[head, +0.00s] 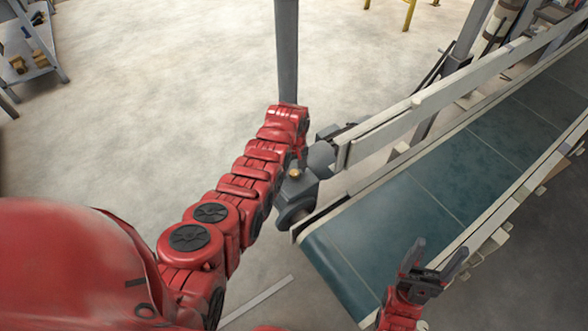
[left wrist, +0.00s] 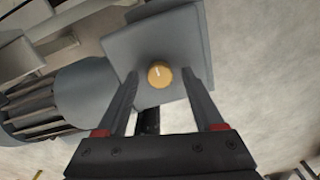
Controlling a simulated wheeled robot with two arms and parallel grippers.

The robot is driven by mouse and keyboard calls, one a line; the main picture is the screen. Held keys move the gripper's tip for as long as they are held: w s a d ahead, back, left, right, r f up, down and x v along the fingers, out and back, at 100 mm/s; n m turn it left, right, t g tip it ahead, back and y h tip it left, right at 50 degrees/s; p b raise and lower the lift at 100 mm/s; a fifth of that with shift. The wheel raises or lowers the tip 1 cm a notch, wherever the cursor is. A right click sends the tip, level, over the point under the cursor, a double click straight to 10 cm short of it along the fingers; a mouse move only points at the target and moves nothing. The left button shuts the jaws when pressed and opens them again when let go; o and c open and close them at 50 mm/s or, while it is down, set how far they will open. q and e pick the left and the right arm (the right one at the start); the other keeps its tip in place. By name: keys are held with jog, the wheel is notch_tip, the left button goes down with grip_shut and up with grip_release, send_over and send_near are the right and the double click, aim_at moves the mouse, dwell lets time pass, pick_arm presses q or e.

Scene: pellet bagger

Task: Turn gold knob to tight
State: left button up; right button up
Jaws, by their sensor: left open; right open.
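The gold knob (head: 295,173) sits on a grey box (head: 302,186) at the near end of the conveyor. In the left wrist view the knob (left wrist: 159,74) is round, with a short pale mark on its face, on the flat grey box face (left wrist: 140,48). My left gripper (left wrist: 161,76) is open, its fingers on either side of the knob in the picture with gaps visible; I cannot tell how far above it they are. In the head view my left gripper is mostly hidden by its arm. My right gripper (head: 438,248) is open and empty over the conveyor's right edge.
The conveyor's green belt (head: 410,190) runs to the upper right between pale side rails (head: 440,98). A ribbed grey motor (left wrist: 45,100) lies left of the box. A grey post (head: 287,50) stands behind my left arm. Open floor lies left.

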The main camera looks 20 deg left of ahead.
pick_arm(q)
grip_shut()
